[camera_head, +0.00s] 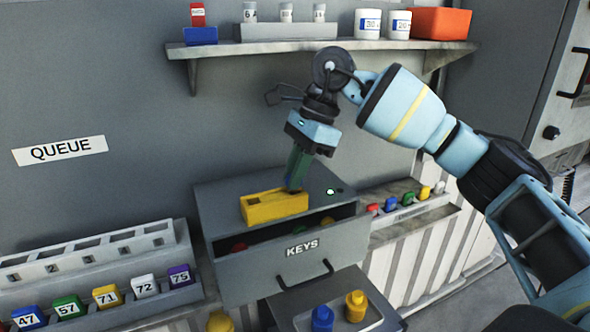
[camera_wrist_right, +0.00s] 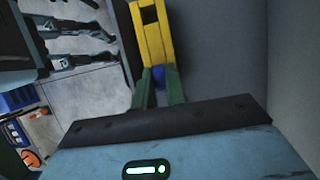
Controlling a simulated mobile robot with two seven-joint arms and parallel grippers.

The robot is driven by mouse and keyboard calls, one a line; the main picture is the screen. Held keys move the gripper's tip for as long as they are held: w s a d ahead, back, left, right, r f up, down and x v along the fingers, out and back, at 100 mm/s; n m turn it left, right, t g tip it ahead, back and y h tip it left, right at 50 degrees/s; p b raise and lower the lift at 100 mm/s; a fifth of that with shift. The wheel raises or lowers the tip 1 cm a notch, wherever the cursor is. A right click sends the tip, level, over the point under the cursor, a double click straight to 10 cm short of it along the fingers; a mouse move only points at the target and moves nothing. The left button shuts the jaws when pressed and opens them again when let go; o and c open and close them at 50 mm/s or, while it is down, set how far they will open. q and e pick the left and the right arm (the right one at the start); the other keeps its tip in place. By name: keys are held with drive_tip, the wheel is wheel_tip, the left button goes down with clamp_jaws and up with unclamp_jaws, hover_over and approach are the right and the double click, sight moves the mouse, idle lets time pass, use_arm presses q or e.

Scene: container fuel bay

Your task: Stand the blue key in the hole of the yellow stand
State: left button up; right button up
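The yellow stand (camera_head: 275,208) lies on top of the grey KEYS cabinet. The wrist view shows it as a yellow bar (camera_wrist_right: 154,40) with a dark square hole near its far end. My right gripper (camera_head: 293,185) points down at the stand's right end, its green fingers close to it. In the right wrist view a blue piece, seemingly the blue key (camera_wrist_right: 158,77), sits between the fingertips (camera_wrist_right: 160,85), which look shut on it. Its lower part is hidden, so I cannot tell whether it is in a hole. My left gripper is not in view.
The KEYS drawer (camera_head: 290,262) is partly open, with coloured pieces inside. Below it a tray (camera_head: 378,322) holds a blue and a yellow piece. A ledge with coloured knobs (camera_head: 408,199) is at right. Numbered blocks (camera_head: 107,296) stand at left. A shelf (camera_head: 320,46) hangs above.

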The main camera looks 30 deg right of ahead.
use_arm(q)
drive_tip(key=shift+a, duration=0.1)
use_arm(e)
drive_tip(key=o, duration=0.5)
drive_tip(key=shift+r, duration=0.1)
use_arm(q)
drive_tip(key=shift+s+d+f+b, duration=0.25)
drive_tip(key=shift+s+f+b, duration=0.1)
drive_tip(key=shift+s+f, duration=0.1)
use_arm(e)
drive_tip(key=v, duration=0.7)
drive_tip(key=shift+d+r, duration=0.2)
drive_tip(key=shift+r, duration=0.05)
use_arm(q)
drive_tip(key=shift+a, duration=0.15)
